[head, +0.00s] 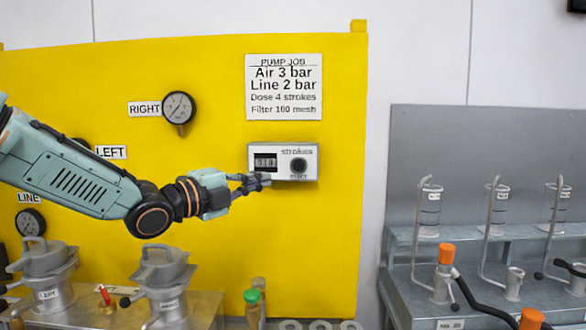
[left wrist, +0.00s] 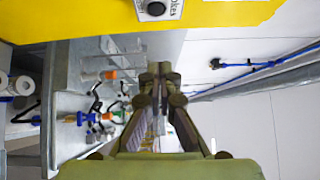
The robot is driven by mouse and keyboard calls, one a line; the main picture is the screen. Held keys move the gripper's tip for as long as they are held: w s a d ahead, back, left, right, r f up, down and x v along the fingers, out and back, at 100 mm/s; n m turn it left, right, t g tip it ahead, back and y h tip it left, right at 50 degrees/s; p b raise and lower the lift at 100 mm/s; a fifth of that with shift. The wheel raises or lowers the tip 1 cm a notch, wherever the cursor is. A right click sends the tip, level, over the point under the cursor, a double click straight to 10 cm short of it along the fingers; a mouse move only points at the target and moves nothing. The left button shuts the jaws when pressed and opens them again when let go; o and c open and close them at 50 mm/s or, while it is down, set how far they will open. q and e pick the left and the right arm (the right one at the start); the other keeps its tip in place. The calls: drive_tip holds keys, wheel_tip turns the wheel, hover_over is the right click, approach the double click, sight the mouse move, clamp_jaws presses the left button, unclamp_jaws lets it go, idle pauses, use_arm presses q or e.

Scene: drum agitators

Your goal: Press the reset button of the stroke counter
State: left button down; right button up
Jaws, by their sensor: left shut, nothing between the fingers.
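The stroke counter (head: 283,162) is a pale box on the yellow panel, labelled "strokes", with a dark digit window (head: 265,162) on its left. Its round dark reset button (head: 298,165) sits on the right above a small label. The button also shows at the top edge of the left wrist view (left wrist: 156,9). My left gripper (head: 262,180) is shut and empty, its tips in front of the counter's lower left, below and left of the button. Whether the tips touch the box cannot be told. In the left wrist view the shut fingers (left wrist: 159,72) point below the button. My right gripper is not in view.
A job sheet (head: 284,87) hangs above the counter. A gauge (head: 178,108) is left of it. Lidded metal pots (head: 163,275) and a green-capped bottle (head: 253,305) stand below. A grey bench (head: 400,285) with stands is at the right. The panel right of the counter is clear.

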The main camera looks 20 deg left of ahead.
use_arm(q)
drive_tip(key=p, duration=0.2)
approach(298, 163)
drive_tip(key=w+d, duration=0.2)
drive_tip(key=w+d+f, duration=0.1)
drive_tip(key=w+d, duration=0.1)
drive_tip(key=shift+w, duration=0.35)
drive_tip(key=shift+w+p, duration=0.25)
drive_tip(key=shift+p, duration=0.05)
drive_tip(key=shift+d+r, duration=0.15)
drive_tip(key=shift+r, duration=0.15)
drive_tip(key=shift+w+a+f, duration=0.25)
drive_tip(key=shift+d+r, duration=0.15)
drive_tip(key=shift+r, duration=0.1)
drive_tip(key=shift+w+a, duration=0.25)
drive_tip(key=shift+w, duration=0.15)
drive_tip(key=shift+w+a, duration=0.1)
drive_tip(key=shift+a, duration=0.05)
drive_tip(key=shift+r, duration=0.3)
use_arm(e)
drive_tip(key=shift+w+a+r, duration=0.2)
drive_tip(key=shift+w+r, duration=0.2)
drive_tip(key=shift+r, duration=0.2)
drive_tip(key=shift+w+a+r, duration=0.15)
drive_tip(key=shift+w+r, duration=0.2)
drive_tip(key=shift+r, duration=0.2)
